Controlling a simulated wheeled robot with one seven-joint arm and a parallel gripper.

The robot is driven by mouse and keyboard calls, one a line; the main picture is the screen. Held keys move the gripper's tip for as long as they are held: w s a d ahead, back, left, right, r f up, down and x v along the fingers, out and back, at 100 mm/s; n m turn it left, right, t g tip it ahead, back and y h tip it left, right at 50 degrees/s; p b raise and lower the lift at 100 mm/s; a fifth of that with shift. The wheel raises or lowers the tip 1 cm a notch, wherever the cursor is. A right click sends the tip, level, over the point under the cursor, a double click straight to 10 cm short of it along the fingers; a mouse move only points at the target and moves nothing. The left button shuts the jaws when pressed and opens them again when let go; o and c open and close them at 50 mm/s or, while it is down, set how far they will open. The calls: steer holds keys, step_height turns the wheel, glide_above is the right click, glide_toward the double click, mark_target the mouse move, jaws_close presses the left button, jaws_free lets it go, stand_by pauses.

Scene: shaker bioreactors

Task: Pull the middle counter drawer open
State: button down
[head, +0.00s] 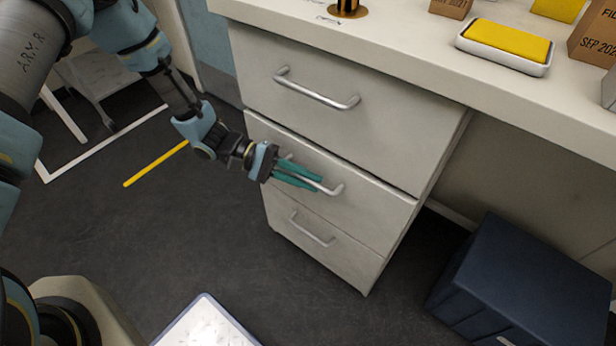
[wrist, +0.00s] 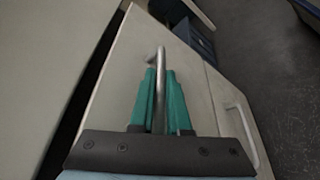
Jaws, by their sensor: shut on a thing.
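The middle counter drawer (head: 375,198) is in the drawer unit under the counter, between an upper and a lower drawer. Its front appears about level with the others in the head view, with a dark gap along its top edge. Its silver bar handle (head: 337,190) also shows in the wrist view (wrist: 160,62). My gripper (head: 298,174) has green fingers, one on each side of the handle bar, shut on it. In the wrist view the fingers (wrist: 160,100) reach along both sides of the bar. Part of the handle is hidden behind the fingers.
The upper drawer (head: 395,130) and lower drawer (head: 345,255) have similar handles. The counter top (head: 420,35) above holds a yellow-topped tray (head: 508,45) and boxes. A dark blue bin (head: 530,280) stands at right. The dark floor (head: 215,245) before the drawers is mostly clear.

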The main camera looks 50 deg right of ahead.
steer(key=a+p, duration=0.3)
steer(key=a, duration=2.5)
steer(key=shift+a+p, duration=0.3)
steer(key=shift+p, duration=0.05)
steer(key=c, duration=0.9)
jaws_free()
steer(key=v, duration=1)
steer(key=shift+w+a+r+b, duration=0.1)
steer(key=shift+w+a+b, duration=0.1)
steer(key=shift+w+b, duration=0.15)
